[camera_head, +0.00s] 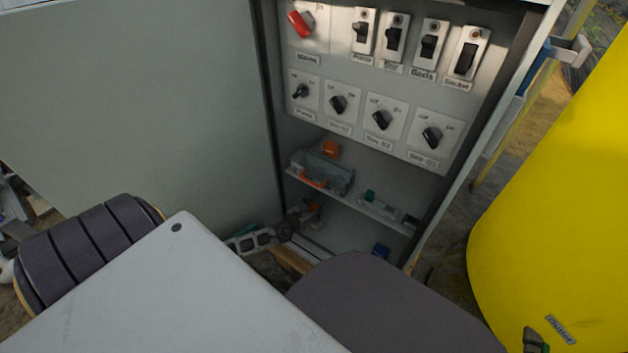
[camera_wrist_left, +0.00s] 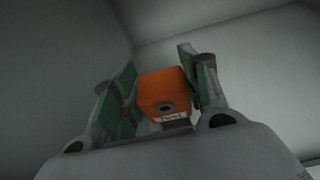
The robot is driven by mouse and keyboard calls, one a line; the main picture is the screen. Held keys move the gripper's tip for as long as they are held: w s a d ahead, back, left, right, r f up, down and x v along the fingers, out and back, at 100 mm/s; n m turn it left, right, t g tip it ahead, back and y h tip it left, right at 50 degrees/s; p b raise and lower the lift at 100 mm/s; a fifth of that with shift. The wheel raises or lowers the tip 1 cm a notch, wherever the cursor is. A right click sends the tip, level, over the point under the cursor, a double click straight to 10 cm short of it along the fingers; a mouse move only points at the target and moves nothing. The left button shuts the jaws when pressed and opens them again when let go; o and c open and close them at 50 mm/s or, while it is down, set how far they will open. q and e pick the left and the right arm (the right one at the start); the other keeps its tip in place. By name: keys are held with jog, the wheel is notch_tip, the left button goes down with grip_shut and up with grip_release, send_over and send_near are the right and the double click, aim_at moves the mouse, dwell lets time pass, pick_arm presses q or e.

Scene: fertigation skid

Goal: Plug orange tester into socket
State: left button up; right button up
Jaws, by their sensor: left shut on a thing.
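The orange tester (camera_wrist_left: 162,88) is a small box with a round dark spot and a white label on the face toward the wrist camera. My left gripper (camera_wrist_left: 157,64) is shut on it, one green-padded finger on each side. In the head view the left gripper (camera_head: 300,214) is small and partly hidden low in the cabinet, below the shelf, with a bit of orange at its tip. A pale strip with dark openings (camera_head: 252,241) lies low at the cabinet's left; I cannot tell if it is the socket. Contact between tester and any socket is not visible. My right gripper is out of view.
The open cabinet's panel (camera_head: 358,110) carries a red knob, black switches and dials. The shelf (camera_head: 370,207) below holds a grey box with orange parts (camera_head: 322,170) and small items. A large door (camera_head: 140,100) stands left, a yellow tank (camera_head: 560,200) right.

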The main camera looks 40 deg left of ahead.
pick_arm(q)
jog(key=shift+f, duration=0.15)
jog(key=shift+f, duration=0.3)
jog(key=shift+f, duration=0.85)
dwell(1.2)
jog(key=o, duration=1.1)
jog(key=shift+o, duration=0.2)
jog(key=shift+s, duration=0.2)
jog(key=v, duration=1.1)
jog(key=shift+s+r, duration=0.2)
jog(key=shift+s, duration=0.05)
